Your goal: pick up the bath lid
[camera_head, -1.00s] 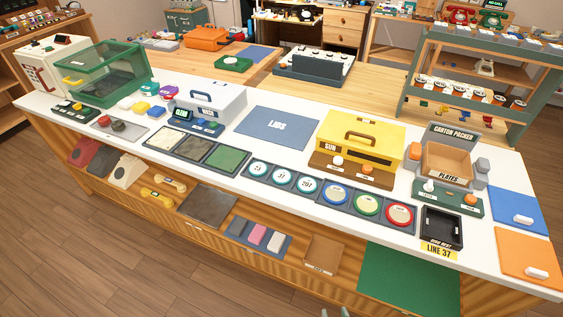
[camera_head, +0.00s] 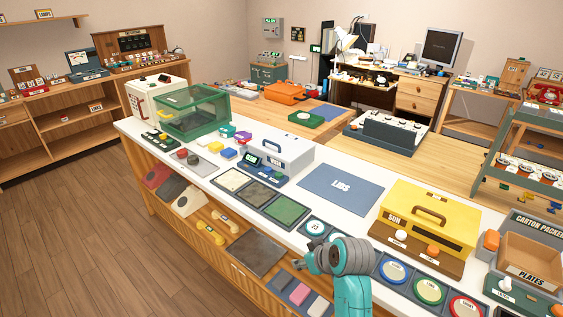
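A pale grey box (camera_head: 290,155) with a lid and a blue-grey handle stands on the white counter, left of centre, behind a small panel with a display (camera_head: 252,160). Its lid (camera_head: 272,143) looks like the bath lid, though no label confirms this. The lid is on the box. My teal and grey arm rises from the bottom centre, in front of the counter. Its end (camera_head: 314,258) is near the round dishes, apart from the grey box.
A green clear-walled tank (camera_head: 195,112) stands left of the grey box. A yellow box with a handle (camera_head: 430,215) stands to the right. Round labelled dishes (camera_head: 393,270) and three square trays (camera_head: 260,193) line the front edge.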

